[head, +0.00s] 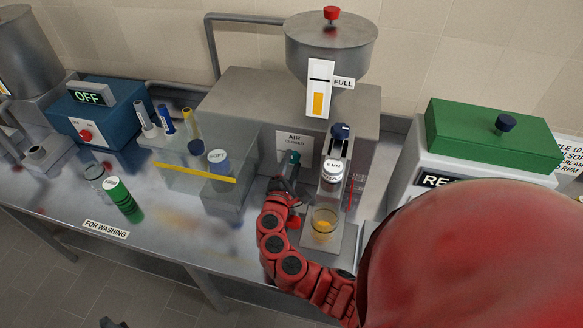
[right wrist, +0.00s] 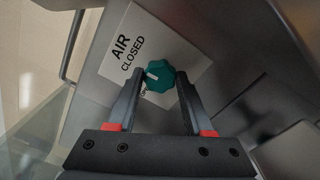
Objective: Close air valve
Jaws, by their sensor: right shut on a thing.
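The air valve is a teal lobed knob (right wrist: 159,77) on a white label (right wrist: 150,45) with the words AIR and CLOSED; another word beside the knob is partly hidden. A white mark on the knob points left in the right wrist view; I cannot tell exactly which word it lines up with. In the head view the knob (head: 293,158) is on the front of the grey machine (head: 250,100). My right gripper (right wrist: 160,92) is shut on the knob, one finger on each side. It also shows in the head view (head: 288,176). My left gripper is not in view.
Right of the knob, a cup with yellow contents (head: 323,224) stands below a white-capped nozzle (head: 332,172), close to my right arm.

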